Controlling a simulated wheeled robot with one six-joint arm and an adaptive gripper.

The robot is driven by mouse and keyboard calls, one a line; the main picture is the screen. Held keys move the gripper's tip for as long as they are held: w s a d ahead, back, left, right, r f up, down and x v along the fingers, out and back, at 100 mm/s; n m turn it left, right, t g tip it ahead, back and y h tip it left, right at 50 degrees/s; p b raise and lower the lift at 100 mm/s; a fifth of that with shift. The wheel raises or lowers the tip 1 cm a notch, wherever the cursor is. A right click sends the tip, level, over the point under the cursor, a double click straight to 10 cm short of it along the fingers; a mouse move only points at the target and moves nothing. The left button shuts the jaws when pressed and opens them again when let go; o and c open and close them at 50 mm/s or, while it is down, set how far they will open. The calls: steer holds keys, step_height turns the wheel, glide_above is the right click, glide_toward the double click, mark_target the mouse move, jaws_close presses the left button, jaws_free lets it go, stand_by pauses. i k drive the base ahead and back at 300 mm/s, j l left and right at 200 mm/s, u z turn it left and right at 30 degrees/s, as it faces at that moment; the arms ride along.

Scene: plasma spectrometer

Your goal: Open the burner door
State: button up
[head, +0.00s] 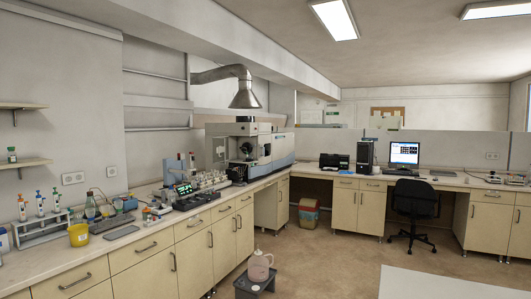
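The plasma spectrometer (282,147), a white and grey benchtop instrument, stands on the far end of the left counter, under the metal exhaust hood (245,98). A dark round part (246,148) shows on its front left section. A light, framed panel (218,149) stands at its left side. The instrument is small in the head view, so I cannot tell which part is the burner door or how far it is open. My gripper is not in view.
A long counter (150,232) with drawers runs along the left wall. A black chair (414,200) and a bin (309,213) stand farther back. The middle floor (330,258) is clear.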

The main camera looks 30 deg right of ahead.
mark_target(263, 142)
steer(key=i+j+u, duration=0.35)
steer(key=i, duration=0.2)
steer(key=i+j, duration=0.2)
steer(key=i, duration=0.25)
steer(key=i+j+u, duration=0.1)
steer(key=i, duration=0.35)
steer(key=i+j, duration=0.25)
steer(key=i, duration=0.25)
steer(key=i+l+z, duration=0.25)
steer(key=i+z, duration=1.1)
steer(key=i+j+z, duration=0.3)
steer(key=z, duration=0.15)
steer(key=i+l+z, duration=0.1)
steer(key=i+z, duration=0.4)
steer(key=i, duration=0.45)
steer(key=i+j+z, duration=0.25)
steer(key=i+z, duration=0.2)
steer(key=i, duration=0.5)
steer(key=i+l+z, duration=0.1)
steer(key=i+z, duration=0.2)
steer(key=i, duration=0.65)
steer(key=i+j+z, duration=0.25)
steer(key=i, duration=0.7)
steer(key=i+u, duration=0.3)
steer(key=i, duration=0.2)
steer(key=i+l+u, duration=0.3)
steer(key=i, duration=0.2)
steer(key=i+l+u, duration=0.3)
steer(key=i, duration=0.2)
steer(key=j, duration=0.1)
